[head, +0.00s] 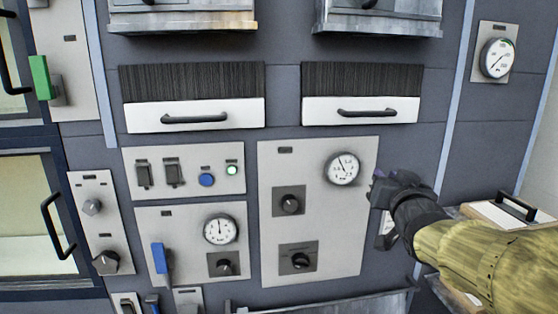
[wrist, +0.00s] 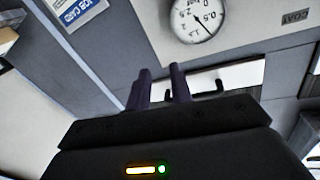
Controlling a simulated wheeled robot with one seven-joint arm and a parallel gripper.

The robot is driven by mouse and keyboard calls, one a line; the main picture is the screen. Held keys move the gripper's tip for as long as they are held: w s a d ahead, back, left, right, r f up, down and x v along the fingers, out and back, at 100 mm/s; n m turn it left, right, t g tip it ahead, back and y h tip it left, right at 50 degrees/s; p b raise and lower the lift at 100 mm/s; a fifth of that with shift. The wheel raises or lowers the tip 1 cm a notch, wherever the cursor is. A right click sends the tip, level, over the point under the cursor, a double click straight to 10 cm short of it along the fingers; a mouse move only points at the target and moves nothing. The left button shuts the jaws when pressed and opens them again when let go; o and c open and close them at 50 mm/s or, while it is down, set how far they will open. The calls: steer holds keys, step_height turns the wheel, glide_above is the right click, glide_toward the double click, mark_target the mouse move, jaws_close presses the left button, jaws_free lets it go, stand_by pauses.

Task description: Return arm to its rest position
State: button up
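My arm, in a yellow sleeve, reaches in from the right edge of the head view. My gripper (head: 378,190) is dark and sits in front of the panel wall, just right of the large light panel (head: 318,240) with a gauge and two knobs. In the wrist view my gripper (wrist: 160,84) shows two dark fingers with a gap between them, and nothing is held. Whether the fingertips touch the wall cannot be told.
A round gauge (head: 342,168) is close left of my gripper. Two drawer fronts with black handles (head: 195,119) are above. A light box with a black handle (head: 516,207) is at the right, beside my arm. A blue-and-white job card (wrist: 80,10) shows in the wrist view.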

steer(key=s+a+f+n+g, duration=0.1)
steer(key=s+a+f+g, duration=0.2)
steer(key=f, duration=0.7)
steer(key=s+f+g, duration=0.2)
steer(key=f+g, duration=0.3)
steer(key=f, duration=0.6)
steer(key=s+a+f+n+g, duration=0.1)
steer(key=s+a+f+g, duration=0.1)
steer(key=s+f, duration=0.4)
steer(key=s+a+f+g+y, duration=0.1)
steer(key=s+a+f+g, duration=0.1)
steer(key=s+f+g, duration=0.3)
steer(key=s+f, duration=0.1)
steer(key=s, duration=0.2)
steer(key=shift+f+n, duration=0.2)
steer(key=shift+n, duration=0.2)
steer(key=shift+a, duration=0.1)
steer(key=shift+w, duration=0.1)
